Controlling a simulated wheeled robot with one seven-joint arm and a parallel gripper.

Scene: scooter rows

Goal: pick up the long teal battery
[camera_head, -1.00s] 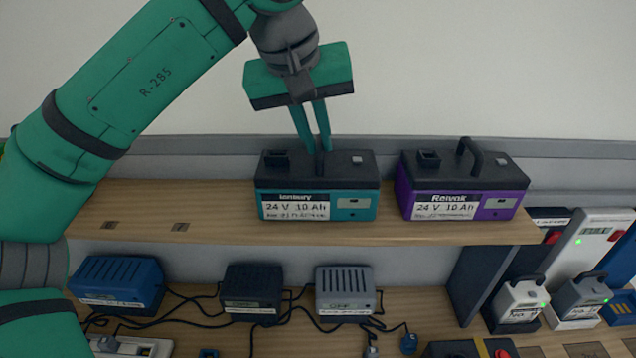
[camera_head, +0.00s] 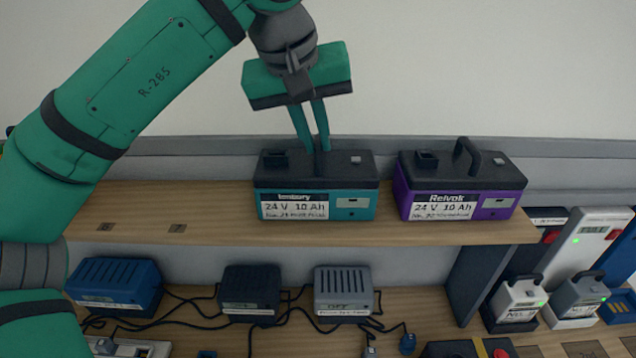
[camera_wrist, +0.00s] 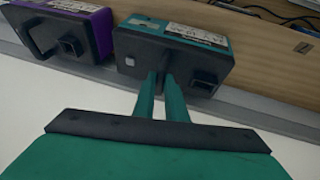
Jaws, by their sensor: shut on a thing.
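The long teal battery (camera_head: 355,206) stands upright on the wooden shelf, with a dark top and a white label reading 24 V 10 Ah. My gripper (camera_head: 319,149) comes down from above, and its two teal fingers are shut on the handle at the middle of the battery's top. The fingers hide most of the handle. The wrist view shows the battery (camera_wrist: 178,33) at the fingertips (camera_wrist: 163,78). I cannot see a gap between the battery and the shelf.
A purple battery (camera_head: 488,206) stands close to the right on the same shelf (camera_head: 230,230). Below are a blue charger (camera_head: 115,285), a black one (camera_head: 251,290), a grey one (camera_head: 344,290) and cables. The wall is behind. The shelf's left part is bare.

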